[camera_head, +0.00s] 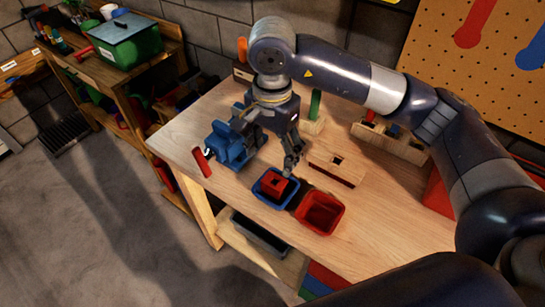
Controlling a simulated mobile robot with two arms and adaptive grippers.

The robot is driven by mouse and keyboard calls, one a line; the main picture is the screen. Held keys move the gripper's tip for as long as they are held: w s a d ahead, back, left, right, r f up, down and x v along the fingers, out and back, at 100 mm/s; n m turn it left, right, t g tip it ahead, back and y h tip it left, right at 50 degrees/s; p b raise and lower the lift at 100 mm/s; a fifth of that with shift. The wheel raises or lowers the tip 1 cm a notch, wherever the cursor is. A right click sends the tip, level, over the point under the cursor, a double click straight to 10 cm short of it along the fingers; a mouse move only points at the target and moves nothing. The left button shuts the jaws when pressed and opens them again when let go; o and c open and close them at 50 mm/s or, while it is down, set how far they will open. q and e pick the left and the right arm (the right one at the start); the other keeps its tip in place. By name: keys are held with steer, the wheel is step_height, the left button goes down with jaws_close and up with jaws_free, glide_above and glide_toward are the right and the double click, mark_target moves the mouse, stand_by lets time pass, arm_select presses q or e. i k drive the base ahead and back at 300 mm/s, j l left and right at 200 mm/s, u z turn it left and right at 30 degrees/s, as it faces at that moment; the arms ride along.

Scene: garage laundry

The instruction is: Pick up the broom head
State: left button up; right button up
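No bristled broom head can be made out for certain. A pale wooden block with a dark square hole (350,171) lies on the workbench (400,225), just right of my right gripper; I cannot tell whether it is the broom head. A small red block with a square hole (273,187) sits in a blue bin (289,200) below the gripper. My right gripper (273,157) hangs over the bench between the blue vise and the wooden block. Its fingers look spread, with nothing seen between them. My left gripper is not in view.
A blue vise (231,148) with a red handle (202,163) stands at the bench's left edge. An empty-looking red bin (320,213) stands beside the blue one. A wooden holder (390,138) is behind. A pegboard (480,75) borders the back right. The front right bench is clear.

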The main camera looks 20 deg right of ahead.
mark_target(339, 167)
steer(key=z, duration=1.1)
steer(key=u, duration=1.2)
steer(key=z, duration=1.2)
